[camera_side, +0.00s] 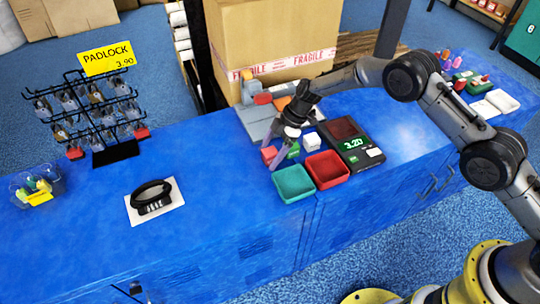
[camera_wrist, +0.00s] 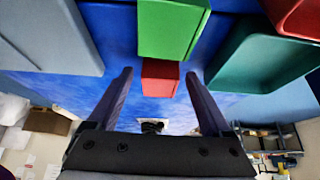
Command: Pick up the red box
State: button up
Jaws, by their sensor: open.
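The red box (camera_side: 269,154) is a small block on the blue counter, beside a green box (camera_side: 293,151). My gripper (camera_side: 288,137) points down just above these boxes. In the wrist view, the red box (camera_wrist: 160,80) shows in the gap between the fingertips of my open gripper (camera_wrist: 159,75). The green box (camera_wrist: 172,28) looms larger above it in that picture. No contact between the fingers and the red box is visible. The red box's lower part is hard to make out in the side view.
A teal tray (camera_side: 294,185) and a red tray (camera_side: 327,170) stand close by at the front. A white box (camera_side: 312,142), a black scale (camera_side: 350,143) and a large carton (camera_side: 270,40) are near.

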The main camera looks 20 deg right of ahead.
jog(key=shift+r, duration=0.1)
grip_shut()
dwell(0.4)
